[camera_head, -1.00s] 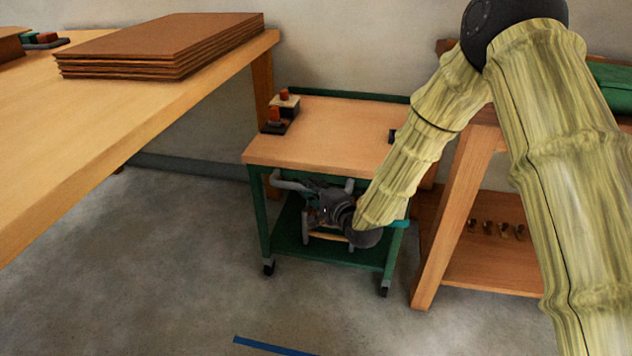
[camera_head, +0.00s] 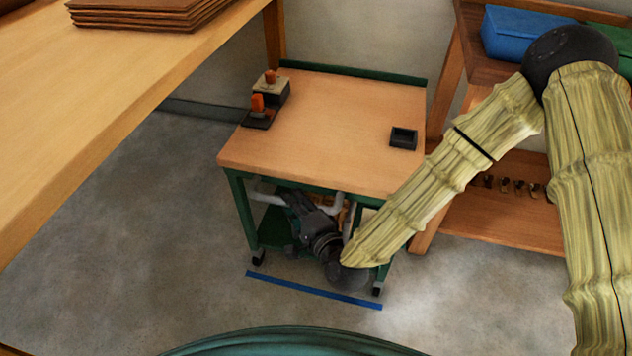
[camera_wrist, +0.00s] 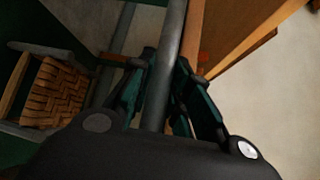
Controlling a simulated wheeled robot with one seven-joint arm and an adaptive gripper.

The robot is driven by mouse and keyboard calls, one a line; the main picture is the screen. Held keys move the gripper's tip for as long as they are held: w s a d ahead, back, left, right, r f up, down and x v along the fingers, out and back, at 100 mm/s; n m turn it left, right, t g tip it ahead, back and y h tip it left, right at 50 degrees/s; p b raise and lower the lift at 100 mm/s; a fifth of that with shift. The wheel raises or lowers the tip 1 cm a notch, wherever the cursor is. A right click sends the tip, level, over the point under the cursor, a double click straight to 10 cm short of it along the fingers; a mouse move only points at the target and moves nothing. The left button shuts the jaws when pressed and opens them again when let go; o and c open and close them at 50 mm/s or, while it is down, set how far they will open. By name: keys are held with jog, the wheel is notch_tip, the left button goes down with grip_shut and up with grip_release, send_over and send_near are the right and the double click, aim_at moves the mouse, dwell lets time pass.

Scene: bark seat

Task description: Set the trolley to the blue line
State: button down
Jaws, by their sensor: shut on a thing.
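The trolley (camera_head: 330,130) has a wooden top, a green frame and dark casters. It stands between the long bench and the wooden shelf unit. A blue line (camera_head: 312,290) lies on the floor along the trolley's front, close to its front casters. My gripper (camera_head: 290,197) is at the trolley's front, below the top, partly hidden by my wrist. In the wrist view my gripper (camera_wrist: 160,95) is shut around a grey bar, the trolley's handle (camera_wrist: 170,55).
Orange-handled tools on dark blocks (camera_head: 264,98) and a small black tray (camera_head: 403,138) sit on the trolley top. The long bench (camera_head: 110,110) is at left. The shelf unit (camera_head: 500,215) stands close at right, with a blue box (camera_head: 525,35). The floor in front is clear.

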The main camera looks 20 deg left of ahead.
jog(key=shift+s, duration=1.2)
jog(key=c, duration=1.3)
grip_release()
jog(key=shift+d, duration=0.15)
jog(key=v, duration=1.2)
